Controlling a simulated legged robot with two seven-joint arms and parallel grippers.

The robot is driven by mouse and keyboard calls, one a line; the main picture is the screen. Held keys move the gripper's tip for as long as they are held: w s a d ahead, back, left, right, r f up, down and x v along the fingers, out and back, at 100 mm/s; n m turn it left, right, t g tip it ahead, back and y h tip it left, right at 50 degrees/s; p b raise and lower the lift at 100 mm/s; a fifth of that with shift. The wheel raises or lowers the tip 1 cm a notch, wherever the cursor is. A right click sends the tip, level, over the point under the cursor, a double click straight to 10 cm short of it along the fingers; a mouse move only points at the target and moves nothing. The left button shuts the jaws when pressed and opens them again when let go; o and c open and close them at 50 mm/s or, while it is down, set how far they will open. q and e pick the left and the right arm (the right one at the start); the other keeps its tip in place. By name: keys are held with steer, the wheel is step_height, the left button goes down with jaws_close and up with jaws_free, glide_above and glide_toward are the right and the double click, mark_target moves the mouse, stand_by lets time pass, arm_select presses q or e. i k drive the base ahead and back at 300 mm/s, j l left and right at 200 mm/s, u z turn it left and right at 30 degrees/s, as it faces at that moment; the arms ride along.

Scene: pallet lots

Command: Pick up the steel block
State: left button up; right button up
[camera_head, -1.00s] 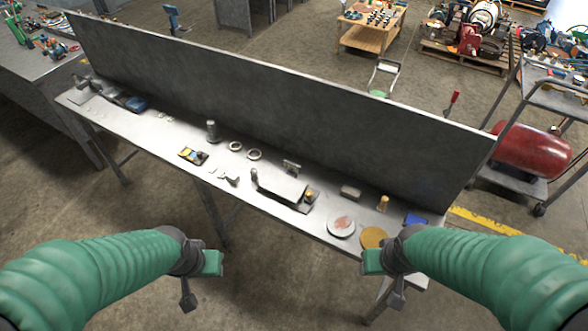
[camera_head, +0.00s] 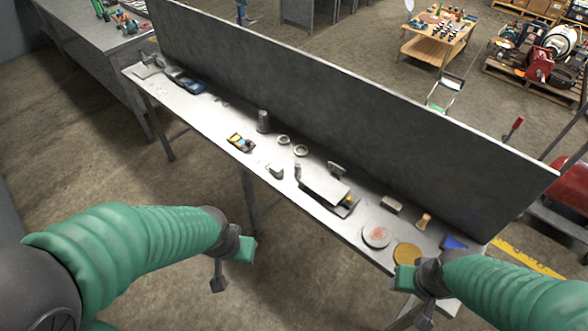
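A small grey rectangular block (camera_head: 391,204), which looks like the steel block, lies on the metal bench (camera_head: 215,128) near its back panel, towards the right. Another small grey metal piece (camera_head: 337,168) stands further left by the panel; I cannot tell its exact shape. My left gripper (camera_head: 232,264) hangs in front of the bench's near edge, apart from everything. My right gripper (camera_head: 412,297) is at the bench's near right corner, below the gold disc, and away from the block. Both look empty; their finger gaps are not clear.
Around the block are a wooden-handled tool (camera_head: 424,221), a pale disc (camera_head: 376,236), a gold disc (camera_head: 407,255) and a blue item (camera_head: 453,242). A flat metal device (camera_head: 326,187) lies to its left. The tall dark panel (camera_head: 350,110) closes off the bench's back.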

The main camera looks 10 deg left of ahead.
mark_target(274, 169)
steer(key=i+j, duration=0.2)
steer(key=j, duration=0.2)
steer(key=i+j, duration=0.2)
steer(key=j, duration=0.2)
steer(key=i+j, duration=0.15)
steer(key=j, duration=0.25)
steer(key=i+j, duration=0.2)
steer(key=j, duration=0.2)
steer(key=i+j, duration=0.2)
steer(key=j, duration=0.2)
steer(key=i+j, duration=0.2)
steer(key=j, duration=0.2)
steer(key=u, duration=0.05)
